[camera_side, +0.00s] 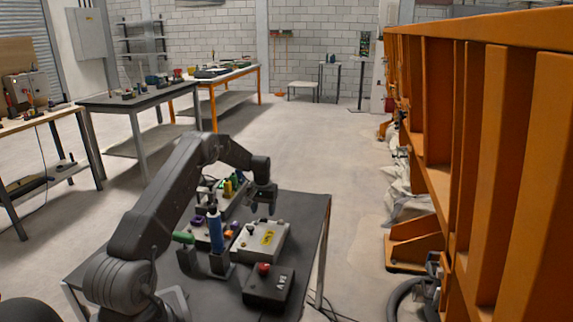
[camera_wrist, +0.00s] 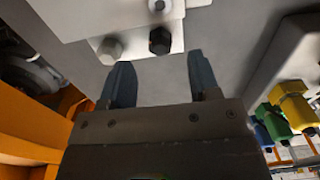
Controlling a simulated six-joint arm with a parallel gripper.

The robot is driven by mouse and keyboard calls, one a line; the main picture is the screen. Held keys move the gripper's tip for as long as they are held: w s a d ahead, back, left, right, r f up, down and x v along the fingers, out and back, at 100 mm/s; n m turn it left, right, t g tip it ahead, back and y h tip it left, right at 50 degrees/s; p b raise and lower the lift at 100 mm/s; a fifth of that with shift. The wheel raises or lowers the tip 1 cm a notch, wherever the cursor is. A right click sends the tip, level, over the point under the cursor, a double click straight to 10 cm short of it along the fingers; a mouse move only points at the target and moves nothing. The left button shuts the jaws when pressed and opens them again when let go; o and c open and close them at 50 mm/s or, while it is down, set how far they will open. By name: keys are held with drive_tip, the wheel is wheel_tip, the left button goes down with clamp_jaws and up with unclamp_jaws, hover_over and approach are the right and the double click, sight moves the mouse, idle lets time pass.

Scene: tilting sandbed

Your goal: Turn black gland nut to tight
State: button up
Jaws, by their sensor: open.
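A black, nut-like part (camera_wrist: 160,40) shows in the wrist view on the edge of a pale block (camera_wrist: 135,18), just beyond the gap between my fingertips. A dark grey hexagonal part (camera_wrist: 110,48) sits to its left on the same block. My gripper (camera_wrist: 160,62) is open, its two fingers apart with nothing between them. In the side view my gripper (camera_side: 262,204) hangs above the far right part of the dark table (camera_side: 310,215). I cannot pick out the black nut in the side view.
Yellow, green and blue fittings (camera_wrist: 290,105) stand right of my gripper in the wrist view. On the table are a blue cylinder (camera_side: 215,232), a pale box with a yellow label (camera_side: 250,250) and a black box with a red button (camera_side: 256,292). An orange steel structure (camera_side: 480,150) stands at right.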

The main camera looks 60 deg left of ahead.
wheel_tip(320, 180, up, 11)
drive_tip(key=d+r+m+t+y, duration=0.1)
drive_tip(key=d+r+m, duration=0.1)
drive_tip(key=d+r, duration=1.1)
drive_tip(key=d, duration=0.2)
drive_tip(key=shift+w+d+m+t, duration=0.2)
drive_tip(key=shift+d+m+t, duration=0.1)
drive_tip(key=shift+d+m, duration=0.1)
drive_tip(key=shift+a, duration=0.1)
drive_tip(key=n+g+h, duration=0.1)
drive_tip(key=n+g, duration=0.1)
drive_tip(key=n, duration=0.1)
hover_over(264, 218)
wheel_tip(264, 218, down, 14)
wheel_tip(264, 218, down, 14)
drive_tip(key=shift+s, duration=0.1)
drive_tip(key=shift+c, duration=0.2)
drive_tip(key=c, duration=0.9)
